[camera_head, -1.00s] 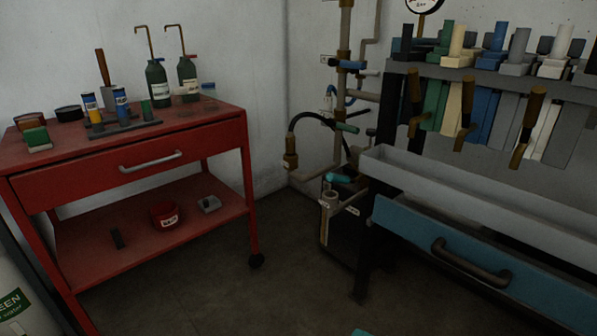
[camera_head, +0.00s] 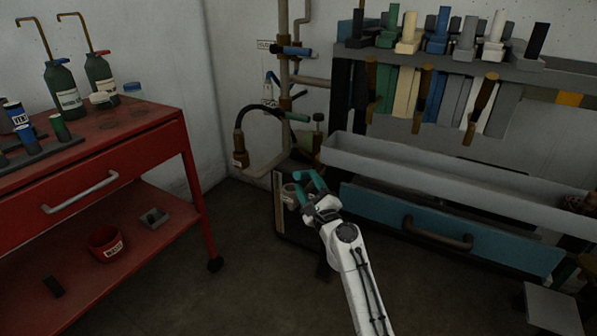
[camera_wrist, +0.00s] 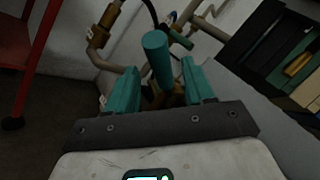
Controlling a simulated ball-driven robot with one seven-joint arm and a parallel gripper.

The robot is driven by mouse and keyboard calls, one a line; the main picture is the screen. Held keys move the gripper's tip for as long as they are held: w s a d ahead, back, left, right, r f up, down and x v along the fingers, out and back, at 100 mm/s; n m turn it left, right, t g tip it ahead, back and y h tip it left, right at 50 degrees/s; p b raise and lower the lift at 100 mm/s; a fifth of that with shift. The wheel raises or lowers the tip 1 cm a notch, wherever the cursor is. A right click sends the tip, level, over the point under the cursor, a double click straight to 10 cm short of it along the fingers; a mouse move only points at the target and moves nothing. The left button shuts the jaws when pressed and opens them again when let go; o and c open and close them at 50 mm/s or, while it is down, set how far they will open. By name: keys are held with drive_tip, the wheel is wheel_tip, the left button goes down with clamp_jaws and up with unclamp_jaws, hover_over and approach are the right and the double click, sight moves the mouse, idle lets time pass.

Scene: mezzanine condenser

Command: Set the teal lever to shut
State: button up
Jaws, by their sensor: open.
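The teal lever (camera_wrist: 158,58) shows in the wrist view as a round teal bar between my fingers, with clear space on both sides of it. My gripper (camera_wrist: 160,72) has teal fingers and is open, one on each side of the bar. In the head view my gripper (camera_head: 306,183) is low at the pipework, left of the blue drawer. There the lever cannot be told apart from my teal fingers. Contact cannot be seen. The lever's pivot is mostly hidden behind the fingers.
A green-handled lever (camera_head: 297,116) and a blue-handled lever (camera_head: 291,51) are higher on the pipes. A grey trough (camera_head: 430,170) and blue drawer (camera_head: 400,218) stand close on the right. A red cart (camera_head: 160,130) is on the left. Floor between is clear.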

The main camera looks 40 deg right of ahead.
drive_tip(key=shift+b+x, duration=0.45)
drive_tip(key=shift+x, duration=2.3)
drive_tip(key=shift+s, duration=0.1)
clamp_jaws()
